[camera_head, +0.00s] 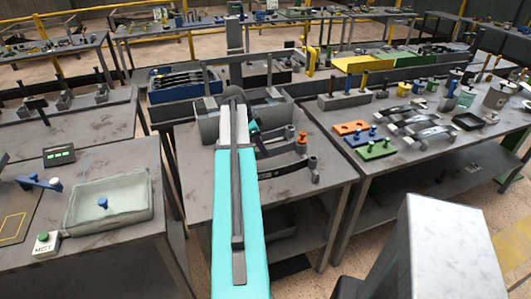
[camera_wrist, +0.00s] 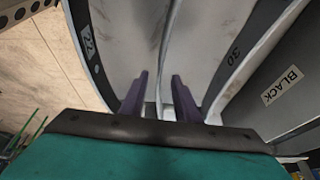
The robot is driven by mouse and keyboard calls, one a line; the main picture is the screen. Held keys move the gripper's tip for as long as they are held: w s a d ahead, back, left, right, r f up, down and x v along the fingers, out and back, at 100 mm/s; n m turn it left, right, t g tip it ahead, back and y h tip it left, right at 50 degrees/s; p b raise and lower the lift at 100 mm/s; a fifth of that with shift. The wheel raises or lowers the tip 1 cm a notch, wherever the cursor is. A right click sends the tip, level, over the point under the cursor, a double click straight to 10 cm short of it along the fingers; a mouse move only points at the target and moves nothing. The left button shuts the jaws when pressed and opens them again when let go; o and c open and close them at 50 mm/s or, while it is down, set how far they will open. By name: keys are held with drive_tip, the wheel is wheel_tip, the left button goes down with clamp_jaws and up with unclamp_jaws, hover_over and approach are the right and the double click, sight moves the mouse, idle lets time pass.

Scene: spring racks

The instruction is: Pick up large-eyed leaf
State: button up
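My gripper (camera_wrist: 160,78) shows in the wrist view with its two purple fingers apart. A thin pale curved edge of a grey leaf (camera_wrist: 167,60) passes between the fingers, and I see no finger pressed against it. Curved grey plates marked 22 and 30 stand on either side. I cannot tell which leaf is the large-eyed one.
A grey bin (camera_head: 208,126) stands behind my arm on the middle table (camera_head: 300,200). The right table holds several leaves (camera_head: 425,133) and coloured blocks. A shallow tray (camera_head: 85,226) is at left.

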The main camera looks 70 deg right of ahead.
drive_tip(key=shift+p+x, duration=0.5)
drive_tip(key=shift+x, duration=1.05)
drive_tip(key=shift+s, duration=0.15)
drive_tip(key=shift+c, duration=0.2)
clamp_jaws()
